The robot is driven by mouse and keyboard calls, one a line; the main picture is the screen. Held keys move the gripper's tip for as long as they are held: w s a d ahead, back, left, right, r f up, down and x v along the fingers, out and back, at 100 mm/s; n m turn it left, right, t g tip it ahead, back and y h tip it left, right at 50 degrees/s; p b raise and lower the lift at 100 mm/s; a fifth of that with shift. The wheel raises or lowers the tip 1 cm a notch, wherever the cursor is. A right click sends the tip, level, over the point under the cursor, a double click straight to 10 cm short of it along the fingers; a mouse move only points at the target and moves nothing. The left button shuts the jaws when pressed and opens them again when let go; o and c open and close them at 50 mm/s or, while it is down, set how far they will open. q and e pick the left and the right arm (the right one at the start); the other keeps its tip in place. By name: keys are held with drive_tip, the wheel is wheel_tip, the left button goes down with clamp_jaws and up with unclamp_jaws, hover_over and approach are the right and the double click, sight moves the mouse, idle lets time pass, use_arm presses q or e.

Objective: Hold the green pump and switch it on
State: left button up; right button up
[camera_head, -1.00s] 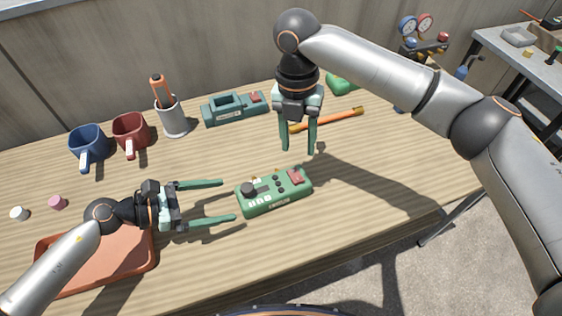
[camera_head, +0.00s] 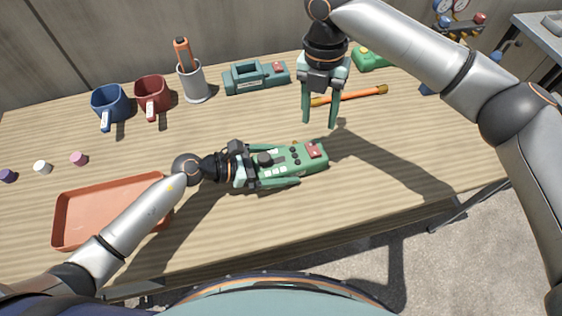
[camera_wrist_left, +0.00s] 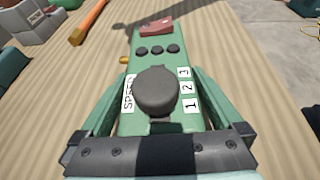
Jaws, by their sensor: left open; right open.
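The green pump (camera_head: 301,157) lies on the wooden table, with a red switch (camera_head: 314,150) at its far right end and a dark knob near my left gripper. My left gripper (camera_head: 287,164) is open, its fingers on either side of the pump's near end. The left wrist view shows the pump (camera_wrist_left: 152,65) between the fingers, with the knob (camera_wrist_left: 156,92), a "SPEED" label, numbers 1 to 3, black buttons and the red switch (camera_wrist_left: 156,27). I cannot tell whether the fingers touch it. My right gripper (camera_head: 319,126) is open and empty, pointing down above and behind the pump.
An orange tray (camera_head: 75,245) lies at front left. An orange-handled tool (camera_head: 350,96) lies behind my right gripper. The front right tabletop is clear.

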use_arm(q)
clamp_jaws()
use_arm(e)
drive_tip(key=shift+r, duration=0.1)
drive_tip(key=shift+c, duration=1.4)
drive_tip(key=shift+w+r+m, duration=0.1)
drive_tip(key=shift+r+m, duration=0.1)
drive_tip(key=shift+m, duration=0.3)
drive_tip(key=shift+c, duration=0.7)
drive_tip(key=m, duration=0.1)
drive_tip(key=r+m, duration=0.1)
drive_tip(key=shift+w+r+m, duration=0.1)
drive_tip(key=shift+r+m, duration=0.15)
drive_tip(key=shift+m, duration=0.15)
drive_tip(key=c, duration=0.3)
drive_tip(key=shift+r+m, duration=0.4)
drive_tip(key=shift+m, duration=0.4)
clamp_jaws()
wheel_tip(320, 180, up, 2)
drive_tip(key=m, duration=0.4)
drive_tip(key=shift+w+a+r+m, duration=0.1)
drive_tip(key=shift+r+m, duration=0.05)
drive_tip(key=shift+m, duration=0.15)
